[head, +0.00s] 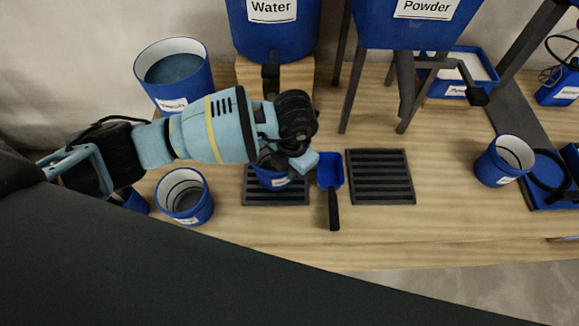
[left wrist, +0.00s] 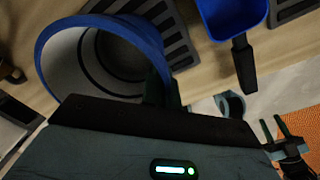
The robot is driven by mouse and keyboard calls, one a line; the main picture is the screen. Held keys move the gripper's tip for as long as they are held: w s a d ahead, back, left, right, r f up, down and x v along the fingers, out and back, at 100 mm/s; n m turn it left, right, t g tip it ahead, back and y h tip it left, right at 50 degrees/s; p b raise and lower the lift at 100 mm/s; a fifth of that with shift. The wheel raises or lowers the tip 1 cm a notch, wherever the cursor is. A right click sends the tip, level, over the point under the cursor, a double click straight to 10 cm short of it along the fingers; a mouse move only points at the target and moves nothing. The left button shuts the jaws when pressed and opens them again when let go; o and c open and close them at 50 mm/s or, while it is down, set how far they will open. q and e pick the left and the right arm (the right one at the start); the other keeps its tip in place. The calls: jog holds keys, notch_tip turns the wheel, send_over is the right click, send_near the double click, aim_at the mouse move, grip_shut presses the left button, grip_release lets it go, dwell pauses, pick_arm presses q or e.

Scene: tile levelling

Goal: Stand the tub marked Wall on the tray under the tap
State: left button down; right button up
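A blue tub (head: 272,178) with a white label is at the slatted tray (head: 290,199) under the Water tap (head: 270,78). The label is too small to read, and my left gripper covers part of the tub. In the left wrist view the tub (left wrist: 150,38) opens towards the camera, white inside. My left gripper (head: 302,162) is at its right rim; its dark fingers (left wrist: 165,92) appear to lie on either side of the tub wall. Whether the tub's base touches the tray is hidden. My right gripper (left wrist: 274,130) seems to show, fingers apart and empty, in the left wrist view.
A blue scoop (head: 331,172) lies just right of the tray, beside a second slatted tray (head: 380,178) below the Powder hopper (head: 415,28). Another blue tub (head: 186,210) and a large filled bucket (head: 175,102) stand left. One more tub (head: 492,168) stands right.

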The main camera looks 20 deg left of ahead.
pick_arm(q)
jog(key=shift+f, duration=0.1)
jog(key=shift+f, duration=0.15)
jog(key=c, duration=1.7)
grip_release()
jog(key=r, duration=1.2)
jog(key=shift+d+r+p, duration=0.2)
jog(key=shift+d+p, duration=0.15)
jog(key=shift+p, duration=0.05)
